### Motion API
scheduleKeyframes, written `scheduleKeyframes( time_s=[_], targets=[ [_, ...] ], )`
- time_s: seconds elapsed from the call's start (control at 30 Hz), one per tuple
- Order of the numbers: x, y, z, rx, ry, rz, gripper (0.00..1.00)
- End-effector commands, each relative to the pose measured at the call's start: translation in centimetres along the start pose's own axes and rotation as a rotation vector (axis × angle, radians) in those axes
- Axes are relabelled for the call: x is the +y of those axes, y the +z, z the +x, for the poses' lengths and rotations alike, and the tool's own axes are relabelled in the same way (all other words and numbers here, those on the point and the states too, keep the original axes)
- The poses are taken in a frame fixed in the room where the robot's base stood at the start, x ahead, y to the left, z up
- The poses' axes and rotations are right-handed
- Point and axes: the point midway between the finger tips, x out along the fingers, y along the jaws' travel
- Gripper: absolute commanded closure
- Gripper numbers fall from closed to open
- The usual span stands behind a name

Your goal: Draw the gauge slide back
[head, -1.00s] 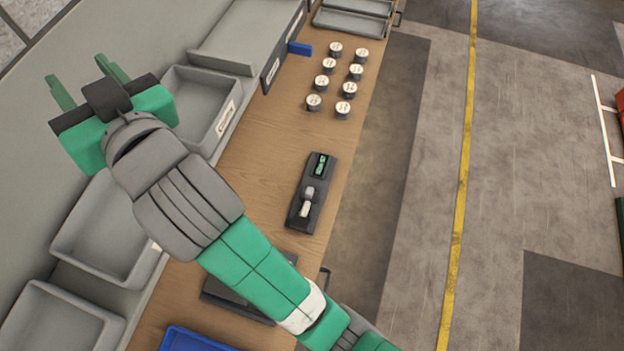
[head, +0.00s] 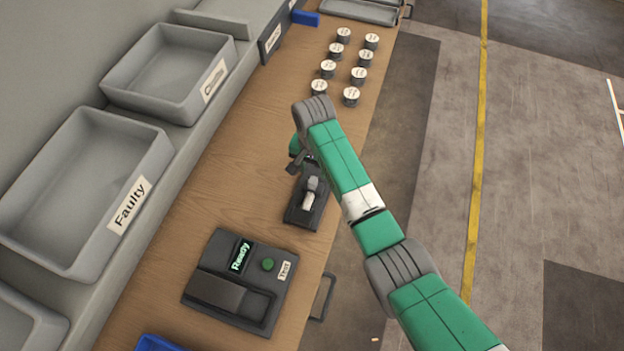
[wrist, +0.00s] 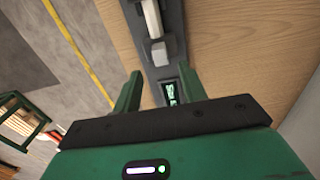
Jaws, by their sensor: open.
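The gauge is a dark narrow block (head: 302,217) on the wooden bench, partly hidden by my arm in the head view. Its pale slide parts (head: 308,200) show on top. In the wrist view the gauge has a grey knob (wrist: 159,51), a pale bar (wrist: 151,18) beyond it and a small lit green display (wrist: 170,92). My gripper (wrist: 160,70) is open, its two green fingers on either side of the gauge's line, near the display end. Nothing is between the fingers that I can see gripped. In the head view the gripper is mostly hidden behind my arm.
A test unit (head: 205,262) reading "Ready" with a green button sits nearer on the bench. Several white-topped cylinders (head: 328,68) stand beyond the gauge. Grey bins, one labelled "Faulty" (head: 150,190), line the left. Bare wood lies left of the gauge.

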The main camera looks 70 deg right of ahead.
Motion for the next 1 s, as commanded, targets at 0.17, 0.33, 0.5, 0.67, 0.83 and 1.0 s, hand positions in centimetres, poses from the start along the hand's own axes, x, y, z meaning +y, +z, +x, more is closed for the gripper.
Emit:
scheduleKeyframes(
  time_s=[0.17, 0.33, 0.5, 0.67, 0.83, 1.0],
  targets=[
    [0.1, 0.0, 3.8, 0.000, 0.002, -0.001, 0.58],
    [0.0, 0.0, 5.7, 0.000, 0.000, -0.002, 0.58],
    [0.0, 0.0, 6.0, 0.002, -0.001, -0.002, 0.58],
    [0.0, 0.0, 6.0, 0.002, -0.001, -0.002, 0.62],
    [0.0, 0.0, 6.0, 0.002, -0.001, -0.002, 0.95],
    [0.0, 0.0, 6.0, 0.002, -0.001, -0.002, 1.00]
  ],
)
